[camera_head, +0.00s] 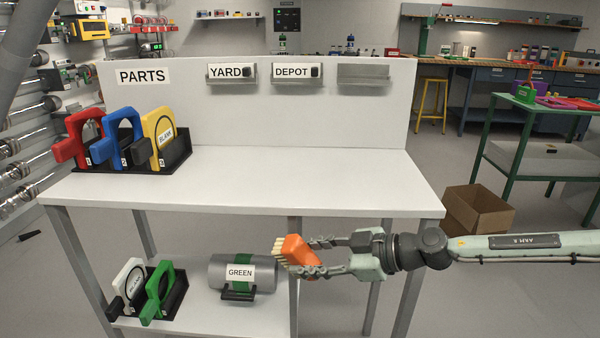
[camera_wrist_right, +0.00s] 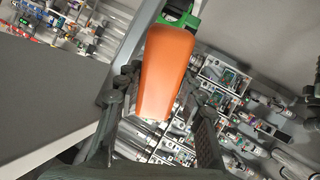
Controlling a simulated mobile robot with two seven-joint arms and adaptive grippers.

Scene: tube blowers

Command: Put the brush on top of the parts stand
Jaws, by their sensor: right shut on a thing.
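The brush has an orange body and pale bristles. My right gripper (camera_head: 312,257) is shut on the brush (camera_head: 296,250), in front of the parts stand and below the level of its top. The bristles point left in the head view. In the right wrist view, the orange brush (camera_wrist_right: 165,70) sits between the fingers of my right gripper (camera_wrist_right: 160,112). The parts stand (camera_head: 290,180) is a white table with a back panel marked PARTS. Its top is bare in the middle and right. My left gripper is not in view.
A black rack (camera_head: 178,153) with red, blue and yellow parts stands at the top's left. The lower shelf (camera_head: 212,310) holds a rack with white and green parts and a grey cylinder (camera_head: 262,272) labelled GREEN. A cardboard box (camera_head: 476,212) stands on the floor at right.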

